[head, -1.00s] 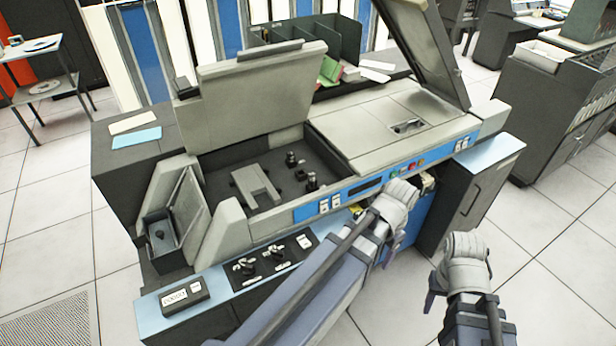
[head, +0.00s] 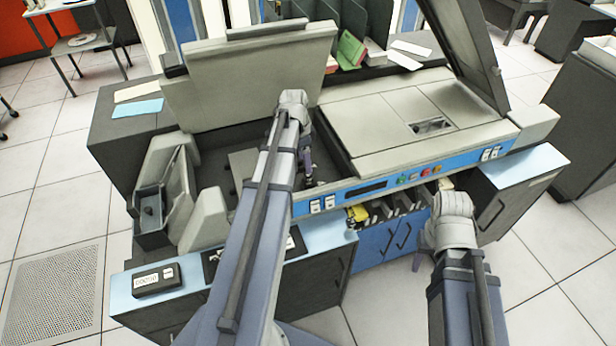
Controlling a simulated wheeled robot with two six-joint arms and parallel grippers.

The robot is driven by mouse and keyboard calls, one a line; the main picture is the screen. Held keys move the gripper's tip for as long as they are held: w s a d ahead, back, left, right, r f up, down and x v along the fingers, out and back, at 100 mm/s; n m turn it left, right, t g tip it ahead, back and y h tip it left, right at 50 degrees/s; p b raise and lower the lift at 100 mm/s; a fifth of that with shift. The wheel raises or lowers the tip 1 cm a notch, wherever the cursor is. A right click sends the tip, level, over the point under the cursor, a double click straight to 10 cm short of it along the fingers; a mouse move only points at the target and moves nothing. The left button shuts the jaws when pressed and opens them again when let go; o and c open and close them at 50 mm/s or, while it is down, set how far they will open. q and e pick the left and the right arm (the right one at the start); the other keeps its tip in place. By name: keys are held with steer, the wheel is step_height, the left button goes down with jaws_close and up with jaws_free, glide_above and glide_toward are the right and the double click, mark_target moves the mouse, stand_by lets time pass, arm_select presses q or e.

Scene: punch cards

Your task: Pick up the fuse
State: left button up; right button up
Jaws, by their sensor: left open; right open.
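I cannot make out a fuse for certain in the head view. The grey machine has an open bay (head: 215,172) under a raised lid (head: 250,75). My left gripper (head: 308,172) is over the right part of this bay, pointing down, mostly hidden behind my own wrist. It is open, and no held thing shows. My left arm hides much of the bay and the small parts in it. My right gripper (head: 418,262) is open, low in front of the machine's right side, with its fingers partly hidden by the wrist.
A blue front panel with coloured buttons (head: 414,176) runs below the bay. Under it is an open recess with a yellow part (head: 357,215). A small black box (head: 157,280) sits on the left front ledge. A second raised lid (head: 465,50) stands at right. Tiled floor (head: 560,270) is clear at right.

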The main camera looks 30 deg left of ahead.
mark_target(308, 180)
arm_select(q)
steer(key=shift+w+d+f+b, duration=0.15)
steer(key=shift+f+b, duration=1.1)
steer(key=shift+f, duration=0.05)
steer(key=shift+w+d+f+b, duration=0.1)
steer(key=shift+d+f+b, duration=0.05)
steer(key=shift+f+b, duration=1.2)
steer(key=shift+w+d+f+b, duration=0.15)
steer(key=shift+f+b, duration=1.05)
steer(key=shift+f, duration=0.1)
steer(key=shift+r, duration=0.15)
steer(key=shift+c, duration=0.3)
jaws_close()
